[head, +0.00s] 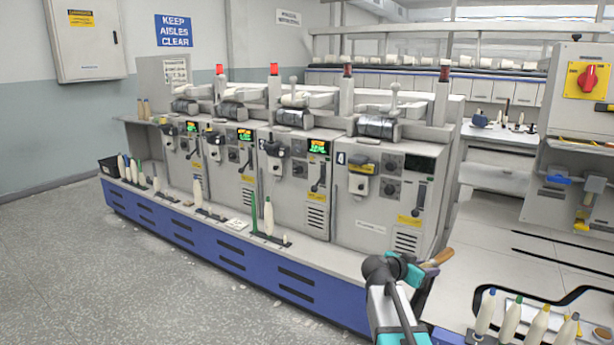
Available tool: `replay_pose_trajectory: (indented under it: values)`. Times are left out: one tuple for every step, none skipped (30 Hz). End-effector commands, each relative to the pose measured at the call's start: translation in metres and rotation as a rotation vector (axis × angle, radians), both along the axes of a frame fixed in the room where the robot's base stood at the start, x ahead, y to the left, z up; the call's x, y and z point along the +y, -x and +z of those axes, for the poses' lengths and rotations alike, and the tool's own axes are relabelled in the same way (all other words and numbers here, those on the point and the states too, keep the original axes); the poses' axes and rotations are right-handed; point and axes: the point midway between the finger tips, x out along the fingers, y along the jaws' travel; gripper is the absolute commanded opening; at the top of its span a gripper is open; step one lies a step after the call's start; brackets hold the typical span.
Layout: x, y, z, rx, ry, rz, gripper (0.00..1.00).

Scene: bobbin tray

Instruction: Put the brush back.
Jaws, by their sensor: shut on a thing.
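My gripper (424,268) is at the lower centre right, seen from behind and partly hidden by my own grey and teal wrist. It is shut on the brush (440,257). The brush's tan wooden handle sticks out to the right of the gripper, sloping slightly upward. The rest of the brush, with its bristles, is hidden behind my arm. The brush is in front of the right end of the winding machine (380,215). I cannot tell its height above the blue base ledge.
A tray (482,338) with several yarn bobbins (510,320) is at the lower right. Several bobbins and a green-tipped one (268,215) stand along the machine's ledge (320,255). A control cabinet (575,130) with a red switch stands at right. The grey floor at left (110,270) is clear.

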Motion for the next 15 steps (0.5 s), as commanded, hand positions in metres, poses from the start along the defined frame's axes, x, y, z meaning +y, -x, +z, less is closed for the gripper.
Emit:
replay_pose_trajectory:
  values:
    - [0.02,0.0,0.001,-0.003,0.0,0.059,0.04]
    - [0.031,-0.002,0.004,-0.004,0.0,0.097,0.04]
    - [0.045,-0.004,0.009,-0.004,0.0,0.147,0.04]
    - [0.056,-0.006,0.012,-0.004,-0.001,0.185,0.04]
    - [0.067,-0.007,0.015,-0.005,0.001,0.224,0.04]
    - [0.078,-0.009,0.021,-0.003,0.0,0.268,0.04]
    - [0.088,-0.01,0.023,-0.004,0.0,0.304,0.04]
    - [0.096,-0.01,0.027,-0.004,0.002,0.336,0.04]
    - [0.106,-0.012,0.032,-0.004,0.001,0.375,0.04]
    - [0.113,-0.012,0.034,-0.004,0.0,0.406,0.04]
    - [0.12,-0.013,0.037,-0.004,0.0,0.434,0.04]
    - [0.127,-0.013,0.042,-0.005,0.0,0.468,0.04]
    - [0.133,-0.013,0.045,-0.005,0.0,0.494,0.04]
    - [0.138,-0.013,0.047,-0.004,0.001,0.518,0.04]
    - [0.143,-0.013,0.051,-0.004,0.0,0.547,0.04]
